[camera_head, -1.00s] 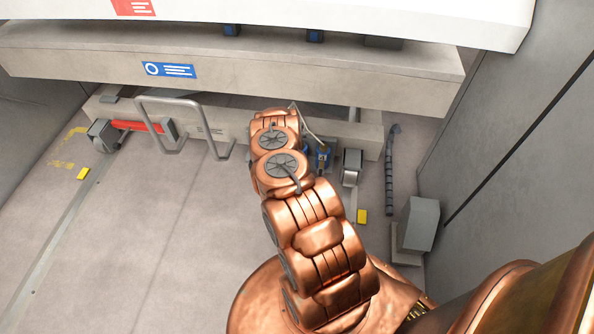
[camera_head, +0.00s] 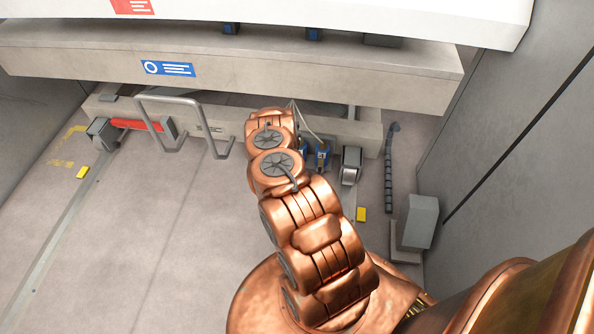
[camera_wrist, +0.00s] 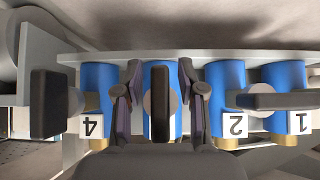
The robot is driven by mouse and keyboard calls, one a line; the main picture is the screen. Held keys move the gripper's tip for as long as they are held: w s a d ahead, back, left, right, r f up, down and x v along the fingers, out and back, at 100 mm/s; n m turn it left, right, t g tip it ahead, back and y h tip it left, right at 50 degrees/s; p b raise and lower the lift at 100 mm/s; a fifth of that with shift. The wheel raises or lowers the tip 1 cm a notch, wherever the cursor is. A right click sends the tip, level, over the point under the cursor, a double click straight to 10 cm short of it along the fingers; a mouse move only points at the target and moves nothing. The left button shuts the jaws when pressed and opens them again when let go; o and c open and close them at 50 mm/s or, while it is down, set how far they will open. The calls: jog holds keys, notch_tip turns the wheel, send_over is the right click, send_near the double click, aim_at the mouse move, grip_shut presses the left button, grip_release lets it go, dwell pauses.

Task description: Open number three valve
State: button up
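In the wrist view a row of blue valves shows with upside-down labels. Valve 4 (camera_wrist: 97,76) is at left, valve 2 (camera_wrist: 225,73) right of centre and valve 1 (camera_wrist: 284,76) at the right edge. The blue valve between 4 and 2 (camera_wrist: 174,75) has its label mostly hidden; by order it is number three. Its dark handle (camera_wrist: 158,90) stands vertical in the picture. My gripper (camera_wrist: 159,103) is open, one finger on each side of this handle, with visible gaps. In the head view my arm hides the gripper; some blue valves (camera_head: 322,155) show beside it.
A dark handle (camera_wrist: 280,101) lies horizontal near valves 2 and 1. Another dark handle (camera_wrist: 48,103) stands vertical near valve 4. The large beam (camera_head: 300,67) overhangs the valves. A metal rail (camera_head: 185,102) stands left of my arm, and a grey box (camera_head: 417,220) stands right.

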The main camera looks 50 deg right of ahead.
jog(key=v, duration=1.2)
dwell(0.3)
dwell(0.5)
